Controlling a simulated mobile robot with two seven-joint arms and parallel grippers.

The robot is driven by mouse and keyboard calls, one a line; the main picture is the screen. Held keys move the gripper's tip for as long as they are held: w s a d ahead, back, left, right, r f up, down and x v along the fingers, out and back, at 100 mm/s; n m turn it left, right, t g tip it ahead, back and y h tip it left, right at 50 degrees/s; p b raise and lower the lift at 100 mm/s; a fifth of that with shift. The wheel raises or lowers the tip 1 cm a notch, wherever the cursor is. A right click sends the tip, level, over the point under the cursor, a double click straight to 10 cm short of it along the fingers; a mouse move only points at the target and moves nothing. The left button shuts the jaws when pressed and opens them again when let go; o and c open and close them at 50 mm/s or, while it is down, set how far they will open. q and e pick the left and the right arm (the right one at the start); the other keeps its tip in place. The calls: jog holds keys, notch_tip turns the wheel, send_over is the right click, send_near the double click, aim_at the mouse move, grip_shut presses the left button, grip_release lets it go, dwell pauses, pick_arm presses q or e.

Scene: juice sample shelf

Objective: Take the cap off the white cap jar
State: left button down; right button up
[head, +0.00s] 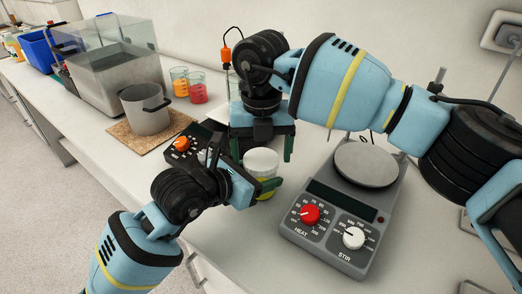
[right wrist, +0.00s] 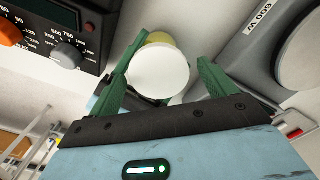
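The white cap jar (head: 262,166) has a round white cap and a yellowish body. It stands between the two heating devices in the head view. My left gripper (head: 266,186) comes from the left, with a green finger against the near side of the jar; its far finger is hidden. My right gripper (head: 262,147) is above the jar, pointing down, with its green fingers spread. In the right wrist view the cap (right wrist: 160,73) lies between the open fingers of the right gripper (right wrist: 163,75), with gaps on both sides.
A grey hotplate stirrer (head: 325,228) with red and white knobs stands close right of the jar. A dark control box (head: 184,148) with an orange knob is close left. A metal pot (head: 146,110), two beakers (head: 190,88) and a glass tank (head: 108,65) stand farther left.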

jog(key=shift+a, duration=0.15)
jog(key=shift+s+r, duration=0.1)
jog(key=shift+r, duration=2.15)
jog(key=m, duration=0.2)
jog(key=r+m, duration=0.1)
jog(key=m, duration=0.1)
jog(key=r+m, duration=0.1)
jog(key=m, duration=0.1)
jog(key=shift+m, duration=0.4)
jog(key=m, duration=0.2)
jog(key=r+m, duration=0.1)
jog(key=m, duration=0.2)
jog(key=shift+r+m, duration=0.25)
jog(key=shift+m, duration=0.15)
jog(key=shift+f, duration=0.15)
jog(key=shift+f, duration=3.9)
